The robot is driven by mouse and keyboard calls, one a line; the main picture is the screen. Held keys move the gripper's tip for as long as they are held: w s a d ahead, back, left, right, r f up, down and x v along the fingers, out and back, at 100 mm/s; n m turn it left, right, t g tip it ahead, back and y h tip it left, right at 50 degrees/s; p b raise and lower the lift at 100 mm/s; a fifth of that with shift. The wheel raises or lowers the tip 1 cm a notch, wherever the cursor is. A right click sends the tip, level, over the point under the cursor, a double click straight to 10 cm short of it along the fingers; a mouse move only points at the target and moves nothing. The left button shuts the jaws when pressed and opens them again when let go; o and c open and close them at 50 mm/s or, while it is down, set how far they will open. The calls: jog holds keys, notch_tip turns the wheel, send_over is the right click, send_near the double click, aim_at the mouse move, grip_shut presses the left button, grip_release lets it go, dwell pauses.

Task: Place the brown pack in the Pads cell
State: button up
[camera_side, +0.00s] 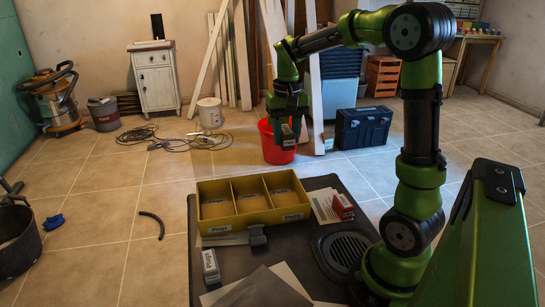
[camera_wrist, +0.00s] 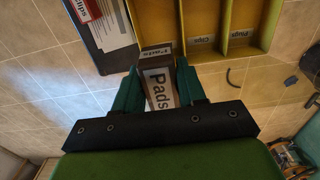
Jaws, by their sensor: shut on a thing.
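My gripper (camera_side: 287,118) is shut on the brown pack (camera_side: 288,136), raised well above the table in the side view. In the wrist view the pack (camera_wrist: 160,92) sits between the two green fingers (camera_wrist: 155,90), its white "Pads" label facing the camera. The yellow tray (camera_side: 253,222) has three cells, labelled Plugs, Clips and Pads from left to right in the side view. The Pads cell (camera_side: 285,188) is the right one there. The cell's floor is partly hidden there.
A red box (camera_side: 342,206) lies on papers right of the tray. A grey-white labelled box (camera_side: 210,267) and a caliper-like tool (camera_side: 240,238) lie in front of it. A round grilled device (camera_side: 345,250) is at the right. A red bucket (camera_side: 276,145) stands on the floor behind.

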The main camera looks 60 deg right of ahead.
aim_at(285, 202)
notch_tip(285, 202, down, 19)
jog(key=shift+r, duration=0.1)
dwell(0.3)
jog(key=o, duration=1.1)
notch_tip(285, 202, up, 12)
jog(key=s+a+r+n+t, duration=0.1)
jog(key=s+a+r+t, duration=0.1)
jog(key=a, duration=0.4)
jog(key=s+a+r+n+t+y, duration=0.1)
jog(key=s+a+r+n+t, duration=0.1)
jog(key=s+a+r, duration=0.2)
jog(key=s+a+r+n+t+y, duration=0.1)
jog(key=s+a+r+n+t, duration=0.1)
jog(key=a, duration=0.6)
jog(key=shift+s+a+r+t, duration=0.25)
jog(key=shift+s+r, duration=0.2)
jog(key=shift+r, duration=0.25)
jog(key=shift+s+a+r+t, duration=0.1)
jog(key=shift+s+r+t, duration=0.3)
jog(key=shift+r, duration=0.3)
